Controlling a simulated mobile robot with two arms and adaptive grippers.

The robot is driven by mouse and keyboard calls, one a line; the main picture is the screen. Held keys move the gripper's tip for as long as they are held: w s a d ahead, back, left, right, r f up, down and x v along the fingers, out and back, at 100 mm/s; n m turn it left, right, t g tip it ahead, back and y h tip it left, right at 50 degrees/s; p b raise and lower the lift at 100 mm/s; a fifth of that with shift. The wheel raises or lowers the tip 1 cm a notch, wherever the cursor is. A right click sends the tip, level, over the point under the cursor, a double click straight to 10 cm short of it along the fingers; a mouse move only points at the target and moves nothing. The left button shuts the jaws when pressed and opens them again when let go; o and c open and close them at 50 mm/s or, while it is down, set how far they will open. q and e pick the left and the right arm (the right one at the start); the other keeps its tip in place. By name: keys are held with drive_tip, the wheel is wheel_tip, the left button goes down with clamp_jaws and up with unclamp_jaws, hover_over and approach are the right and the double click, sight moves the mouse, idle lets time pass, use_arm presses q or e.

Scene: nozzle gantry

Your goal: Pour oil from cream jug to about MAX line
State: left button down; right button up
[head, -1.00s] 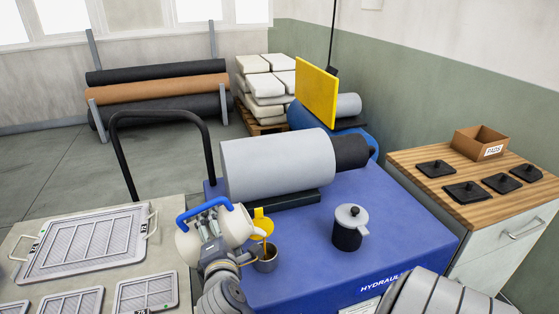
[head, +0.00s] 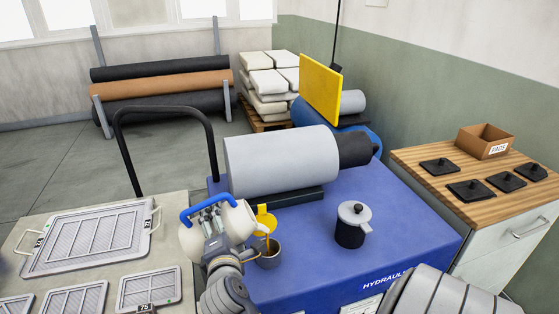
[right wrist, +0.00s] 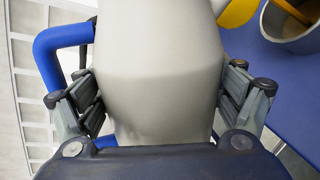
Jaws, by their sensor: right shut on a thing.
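The cream jug (head: 238,221) with a blue handle (head: 205,208) is tilted over the blue hydraulic unit (head: 330,265). My right gripper (head: 218,240) is shut around the jug's body; the jug also fills the middle of the right wrist view (right wrist: 160,75). A thin brown stream of oil (head: 267,243) runs from the jug into the grey filler cup (head: 269,262), whose yellow flap (head: 266,219) stands open. The cup and stream also show at the upper right of the right wrist view (right wrist: 300,40). I cannot make out a MAX line or the oil level. My left gripper is not in view.
A dark pot with a grey lid (head: 352,225) stands right of the cup. A large grey cylinder (head: 280,162) lies behind. Panel filters (head: 90,238) lie on the left bench. A wooden-topped cabinet (head: 455,190) holds black pads and a box (head: 485,141).

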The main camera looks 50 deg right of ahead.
sight(227, 218)
drive_tip(key=shift+s+d+r+m+y+p, duration=0.2)
drive_tip(key=shift+d+r+m+p, duration=0.1)
drive_tip(key=shift+r+m+p, duration=0.4)
drive_tip(key=shift+s+d+r+m+y+p, duration=0.25)
drive_tip(key=shift+r+p, duration=0.25)
drive_tip(key=shift+p, duration=0.4)
idle(2.6)
drive_tip(key=shift+w+r, duration=0.1)
idle(2.1)
drive_tip(key=shift+r+p, duration=0.15)
drive_tip(key=shift+p, duration=0.4)
drive_tip(key=shift+w+a+f+n+h, duration=0.2)
drive_tip(key=shift+a+f+n+h, duration=0.15)
drive_tip(key=shift+f+n, duration=0.25)
drive_tip(key=shift+w+a+f+n+h+b, duration=0.15)
drive_tip(key=shift+a+f+n+b, duration=0.1)
drive_tip(key=shift+f+n, duration=0.35)
drive_tip(key=shift+w+a+f+n+h+b, duration=0.2)
drive_tip(key=shift+f+n, duration=0.15)
drive_tip(key=shift+f, duration=0.3)
